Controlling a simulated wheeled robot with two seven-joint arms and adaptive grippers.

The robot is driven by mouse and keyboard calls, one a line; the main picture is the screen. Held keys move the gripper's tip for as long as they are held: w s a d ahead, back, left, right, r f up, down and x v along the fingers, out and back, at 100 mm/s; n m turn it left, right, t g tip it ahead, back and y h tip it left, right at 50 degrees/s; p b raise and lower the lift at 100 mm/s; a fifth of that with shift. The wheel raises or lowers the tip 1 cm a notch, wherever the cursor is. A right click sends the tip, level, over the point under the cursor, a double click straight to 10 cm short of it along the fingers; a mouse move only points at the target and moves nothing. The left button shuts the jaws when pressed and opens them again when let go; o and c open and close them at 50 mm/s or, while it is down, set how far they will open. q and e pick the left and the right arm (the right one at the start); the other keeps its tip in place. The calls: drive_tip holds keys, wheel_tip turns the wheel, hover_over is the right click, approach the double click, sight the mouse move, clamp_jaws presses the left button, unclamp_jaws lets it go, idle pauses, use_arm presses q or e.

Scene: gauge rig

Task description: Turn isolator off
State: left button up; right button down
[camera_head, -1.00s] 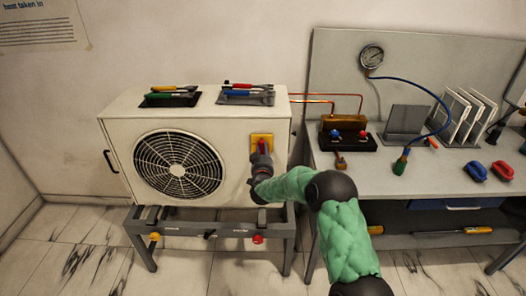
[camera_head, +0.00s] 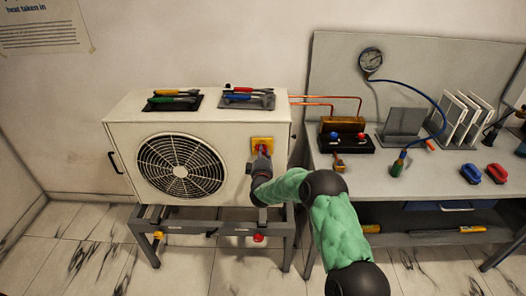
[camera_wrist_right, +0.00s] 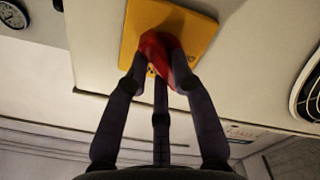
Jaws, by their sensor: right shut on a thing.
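The isolator is a red rotary handle (camera_wrist_right: 158,58) on a yellow plate (camera_head: 262,142), fixed to the front of the white fan unit at its upper right. My right gripper (camera_head: 262,154) is at the isolator, with its fingers closed around the red handle. In the right wrist view the fingers (camera_wrist_right: 160,85) grip the handle from both sides, and the yellow plate lies just behind it. The fingers partly hide the handle. In the head view the gripper and wrist cover much of the handle. My left gripper is not in view.
The white fan unit (camera_head: 120,150) stands on a grey frame (camera_head: 190,226); tools lie in two dark trays on its top.

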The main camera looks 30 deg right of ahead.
drive_tip(key=shift+a+n+p, duration=0.2)
drive_tip(key=shift+n+p, duration=1.35)
drive_tip(key=shift+n, duration=2.25)
drive_tip(key=shift+f+n, duration=0.1)
drive_tip(key=shift+n, duration=0.2)
drive_tip(key=c, duration=1)
unclamp_jaws()
drive_tip(key=shift+w, duration=0.1)
drive_tip(key=shift+c, duration=0.2)
drive_tip(key=v, duration=1.2)
